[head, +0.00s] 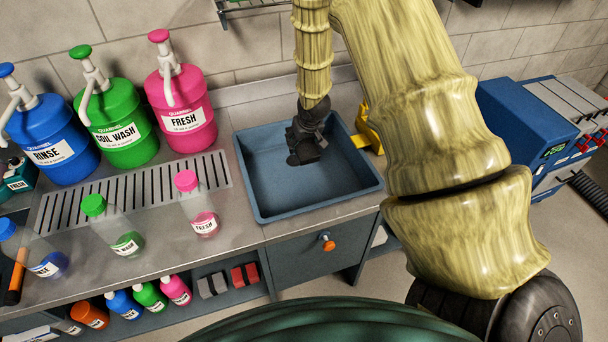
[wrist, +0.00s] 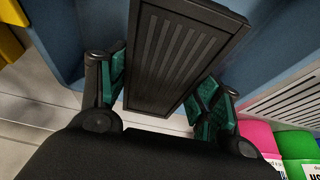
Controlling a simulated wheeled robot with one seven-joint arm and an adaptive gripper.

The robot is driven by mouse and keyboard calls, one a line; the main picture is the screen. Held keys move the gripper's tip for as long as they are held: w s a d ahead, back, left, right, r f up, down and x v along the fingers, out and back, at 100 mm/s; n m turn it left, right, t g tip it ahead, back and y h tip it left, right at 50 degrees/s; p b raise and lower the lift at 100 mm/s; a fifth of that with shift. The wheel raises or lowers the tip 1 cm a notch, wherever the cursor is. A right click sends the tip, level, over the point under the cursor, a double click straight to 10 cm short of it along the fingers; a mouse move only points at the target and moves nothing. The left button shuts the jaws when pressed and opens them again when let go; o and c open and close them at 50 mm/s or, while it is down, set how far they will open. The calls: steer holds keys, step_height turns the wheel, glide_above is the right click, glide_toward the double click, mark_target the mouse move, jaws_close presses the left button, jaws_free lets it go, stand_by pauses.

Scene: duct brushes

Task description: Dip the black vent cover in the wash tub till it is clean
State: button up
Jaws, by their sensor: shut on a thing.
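The black vent cover (wrist: 176,55) is a dark rectangular plate with long parallel slats. In the wrist view it sits between the green-padded fingers of my gripper (wrist: 160,92), which is shut on it. In the head view my gripper (head: 307,138) reaches down over the blue-grey wash tub (head: 262,209); the cover is hard to tell apart from the dark gripper there. The tub's blue interior also shows behind the cover in the wrist view. I cannot tell whether the cover touches liquid or the tub floor, and no clear dirt shows on its visible face.
Blue RINSE (head: 50,135), green COIL WASH (head: 118,120) and pink FRESH (head: 182,105) pump jugs stand left of the tub. Small bottles stand by the drain grate (head: 140,190). A yellow object (head: 368,128) and a blue machine (head: 525,125) are to the right.

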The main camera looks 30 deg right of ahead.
mark_target(303, 142)
steer(key=shift+r+p, duration=1.45)
steer(key=shift+r, duration=0.6)
